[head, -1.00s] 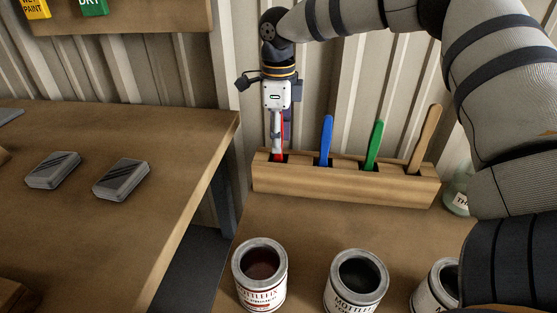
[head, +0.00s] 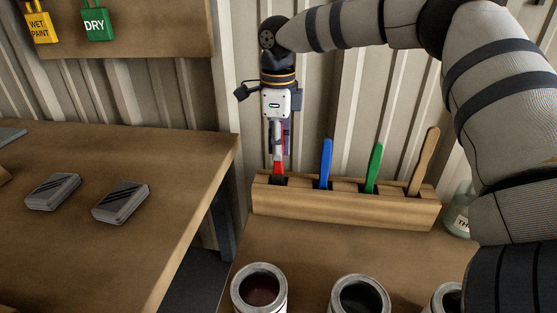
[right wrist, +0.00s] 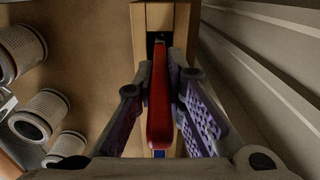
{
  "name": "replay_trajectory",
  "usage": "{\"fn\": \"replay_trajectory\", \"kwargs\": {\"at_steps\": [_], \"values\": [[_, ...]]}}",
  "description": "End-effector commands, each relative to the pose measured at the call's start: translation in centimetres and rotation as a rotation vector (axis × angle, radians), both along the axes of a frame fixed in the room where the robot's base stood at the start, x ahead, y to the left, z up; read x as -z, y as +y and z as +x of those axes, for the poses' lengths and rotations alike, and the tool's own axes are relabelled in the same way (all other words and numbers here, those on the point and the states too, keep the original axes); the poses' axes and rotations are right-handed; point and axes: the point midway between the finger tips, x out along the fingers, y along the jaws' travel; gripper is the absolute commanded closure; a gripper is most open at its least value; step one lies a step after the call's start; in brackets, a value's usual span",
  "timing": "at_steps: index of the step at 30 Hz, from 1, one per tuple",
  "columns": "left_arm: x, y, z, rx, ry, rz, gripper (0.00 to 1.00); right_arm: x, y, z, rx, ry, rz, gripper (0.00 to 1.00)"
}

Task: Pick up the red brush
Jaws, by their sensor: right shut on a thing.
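The red brush (head: 278,167) is at the left end of the wooden rack (head: 345,207), its dark lower part at the leftmost slot. My right gripper (head: 278,150) points down from above and is shut on its handle. In the right wrist view the red handle (right wrist: 161,110) runs between the two purple-padded fingers (right wrist: 161,100). Whether the brush's lower end is still inside the slot is hard to tell. My left gripper is not in view.
A blue handle (head: 326,163), a green handle (head: 373,167) and a tan handle (head: 424,160) stand in the other slots. Open paint cans (head: 259,290) stand in front of the rack. A glass jar (head: 459,213) is at its right end. Two grey blocks (head: 120,203) lie on the left bench.

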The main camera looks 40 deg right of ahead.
Motion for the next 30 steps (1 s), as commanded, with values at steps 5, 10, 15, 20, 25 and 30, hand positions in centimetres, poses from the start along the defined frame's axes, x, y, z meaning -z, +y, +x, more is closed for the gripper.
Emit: {"fn": "replay_trajectory", "kwargs": {"at_steps": [5, 10, 15, 20, 25, 30], "values": [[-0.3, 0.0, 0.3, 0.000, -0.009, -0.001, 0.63, -5.1, 0.0, 0.1, 0.001, -0.007, -0.001, 1.00], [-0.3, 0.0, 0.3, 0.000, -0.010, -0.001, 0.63, -9.5, 0.0, 0.1, 0.001, -0.006, -0.001, 1.00], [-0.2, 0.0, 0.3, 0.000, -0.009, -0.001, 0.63, -13.0, 0.0, 0.1, 0.002, -0.002, -0.001, 1.00], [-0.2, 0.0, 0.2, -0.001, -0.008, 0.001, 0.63, -14.5, 0.0, 0.0, 0.001, 0.000, -0.001, 1.00], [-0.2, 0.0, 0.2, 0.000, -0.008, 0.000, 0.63, -14.7, 0.0, 0.0, 0.000, 0.000, 0.000, 1.00], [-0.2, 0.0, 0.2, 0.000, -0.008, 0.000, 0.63, -14.7, 0.0, 0.0, 0.000, 0.000, 0.000, 1.00]]}}
